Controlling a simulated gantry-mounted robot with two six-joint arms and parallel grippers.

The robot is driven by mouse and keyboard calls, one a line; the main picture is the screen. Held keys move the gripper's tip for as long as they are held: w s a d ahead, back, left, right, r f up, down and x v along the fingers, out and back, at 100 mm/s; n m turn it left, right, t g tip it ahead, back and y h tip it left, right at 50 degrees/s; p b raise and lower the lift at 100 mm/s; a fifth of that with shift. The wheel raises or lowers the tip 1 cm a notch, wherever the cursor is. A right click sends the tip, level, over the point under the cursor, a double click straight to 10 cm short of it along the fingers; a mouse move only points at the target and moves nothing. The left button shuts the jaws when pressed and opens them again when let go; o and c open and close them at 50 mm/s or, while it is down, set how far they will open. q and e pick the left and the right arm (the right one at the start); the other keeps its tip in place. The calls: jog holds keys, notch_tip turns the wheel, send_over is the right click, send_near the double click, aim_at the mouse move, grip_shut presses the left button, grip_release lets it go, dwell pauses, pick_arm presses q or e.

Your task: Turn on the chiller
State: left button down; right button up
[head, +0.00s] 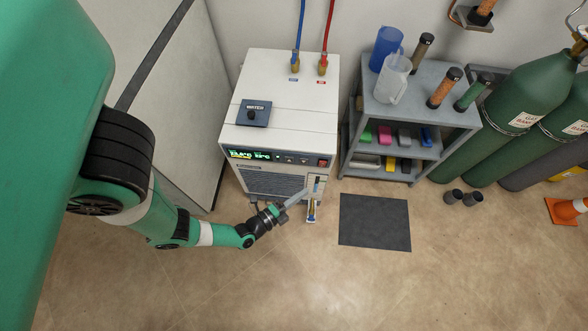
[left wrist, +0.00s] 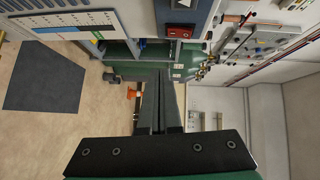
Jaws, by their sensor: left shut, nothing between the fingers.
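The chiller (head: 285,120) is a white box against the wall. Its front panel has a lit display (head: 249,154) with green and white characters, small buttons and a red rocker switch (head: 323,162) at the right end. The red switch also shows at the top of the left wrist view (left wrist: 182,32). My left gripper (head: 304,194) is in front of the chiller's lower right front, below the switch and apart from it. In the left wrist view its fingers (left wrist: 159,100) are together and empty. I cannot tell the switch's position. My right gripper is not in view.
A grey shelf cart (head: 420,118) with jugs and coloured boxes stands right of the chiller. Green gas cylinders (head: 520,85) stand further right. A dark mat (head: 375,222) lies on open floor. Blue and red hoses rise from the chiller's top.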

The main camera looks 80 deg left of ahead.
pick_arm(q)
jog(key=shift+f+p+v, duration=0.2)
jog(key=shift+p+v, duration=0.05)
jog(key=shift+v, duration=0.65)
jog(key=shift+f+p+v, duration=0.15)
jog(key=shift+p+v, duration=0.1)
jog(key=shift+v, duration=0.7)
